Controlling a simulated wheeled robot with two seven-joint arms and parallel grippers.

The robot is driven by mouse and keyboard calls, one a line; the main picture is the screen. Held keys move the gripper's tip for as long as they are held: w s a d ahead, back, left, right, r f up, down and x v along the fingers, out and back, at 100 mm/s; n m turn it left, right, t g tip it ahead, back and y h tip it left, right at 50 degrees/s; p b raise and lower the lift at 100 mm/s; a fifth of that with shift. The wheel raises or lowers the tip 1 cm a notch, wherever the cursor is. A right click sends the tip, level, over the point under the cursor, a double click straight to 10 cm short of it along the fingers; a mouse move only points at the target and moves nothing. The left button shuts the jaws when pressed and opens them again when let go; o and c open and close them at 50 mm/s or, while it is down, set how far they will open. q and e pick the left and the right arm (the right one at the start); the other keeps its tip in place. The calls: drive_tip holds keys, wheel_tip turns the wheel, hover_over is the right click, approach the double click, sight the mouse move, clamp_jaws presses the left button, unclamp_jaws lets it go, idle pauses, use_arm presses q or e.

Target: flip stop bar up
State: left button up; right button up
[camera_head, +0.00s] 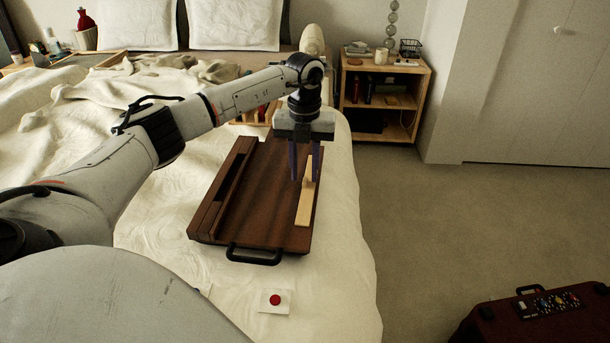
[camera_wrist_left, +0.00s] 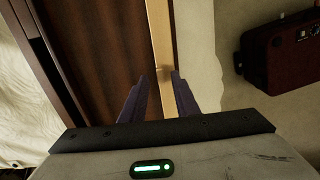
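The stop bar appears to be the pale wooden bar (camera_head: 304,208) along the right side of a dark brown wooden tray (camera_head: 255,190) on the bed. It seems to lie flat, lengthwise. My left gripper (camera_head: 304,180) points down over the bar's far part, fingers apart. In the left wrist view, the pale bar (camera_wrist_left: 160,40) runs between the two fingertips (camera_wrist_left: 159,77), with gaps visible near the tips. The gripper looks open; whether a finger touches the bar cannot be told. My right gripper is not in view.
The tray has a black handle (camera_head: 254,256) at its near end. A white card with a red dot (camera_head: 275,300) lies nearer on the bed. A dark red suitcase (camera_head: 530,318) is on the floor at lower right. A wooden nightstand (camera_head: 383,98) stands behind.

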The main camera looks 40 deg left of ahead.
use_arm(q)
drive_tip(key=shift+f, duration=0.6)
clamp_jaws()
drive_tip(key=shift+r, duration=0.1)
